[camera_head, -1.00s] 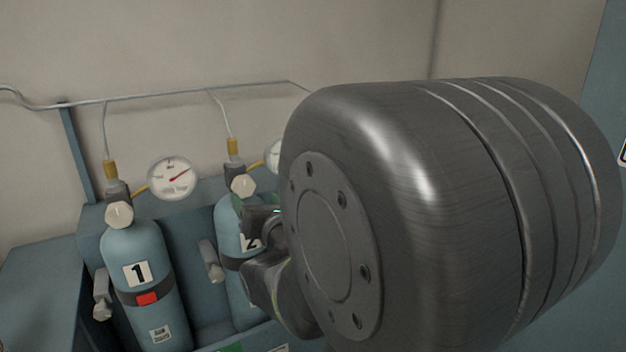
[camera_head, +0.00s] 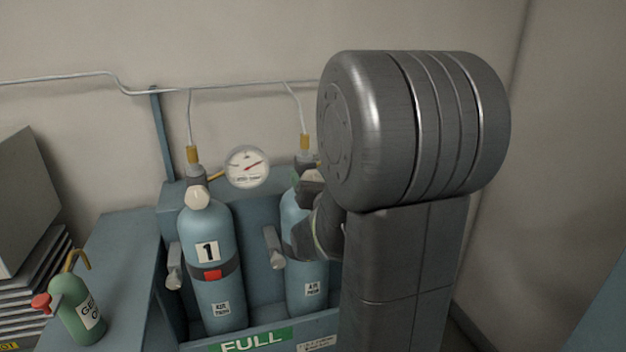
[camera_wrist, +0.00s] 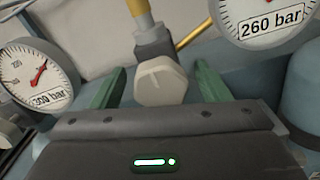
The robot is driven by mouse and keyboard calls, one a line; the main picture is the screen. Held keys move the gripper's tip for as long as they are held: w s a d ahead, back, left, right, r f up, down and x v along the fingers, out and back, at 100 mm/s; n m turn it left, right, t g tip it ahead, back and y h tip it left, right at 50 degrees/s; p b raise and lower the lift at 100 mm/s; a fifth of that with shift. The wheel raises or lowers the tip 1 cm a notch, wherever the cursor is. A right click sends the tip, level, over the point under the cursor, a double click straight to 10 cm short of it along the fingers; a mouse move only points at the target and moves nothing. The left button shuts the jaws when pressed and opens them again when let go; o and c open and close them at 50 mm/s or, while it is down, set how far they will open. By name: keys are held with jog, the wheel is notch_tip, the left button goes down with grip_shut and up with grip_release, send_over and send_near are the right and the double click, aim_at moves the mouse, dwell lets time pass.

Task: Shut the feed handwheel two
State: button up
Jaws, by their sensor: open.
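Two blue cylinders stand side by side in a blue rack. Cylinder one (camera_head: 212,282) carries a "1" label and a cream handwheel (camera_head: 197,194). The second cylinder (camera_head: 307,284) is partly behind my arm, and its number label and handwheel are hidden in the head view. In the wrist view a cream, faceted handwheel (camera_wrist: 160,81) sits on a dark valve body with a yellow fitting above. My gripper (camera_wrist: 161,82) is open, with one green finger on each side of that handwheel. Gaps show on both sides. In the head view my gripper is at the second cylinder's top.
A gauge (camera_head: 247,167) stands between the cylinders' tops. The wrist view shows a 300 bar gauge (camera_wrist: 37,75) at left and a 260 bar gauge (camera_wrist: 265,18) at right. A green bottle (camera_head: 76,308) stands on the left bench (camera_head: 122,262). A thin pipe runs along the wall.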

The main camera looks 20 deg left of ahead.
jog(key=c, duration=1)
jog(key=shift+o, duration=0.2)
jog(key=shift+f+m+b, duration=0.15)
jog(key=shift+m+b, duration=0.15)
jog(key=shift+b, duration=0.3)
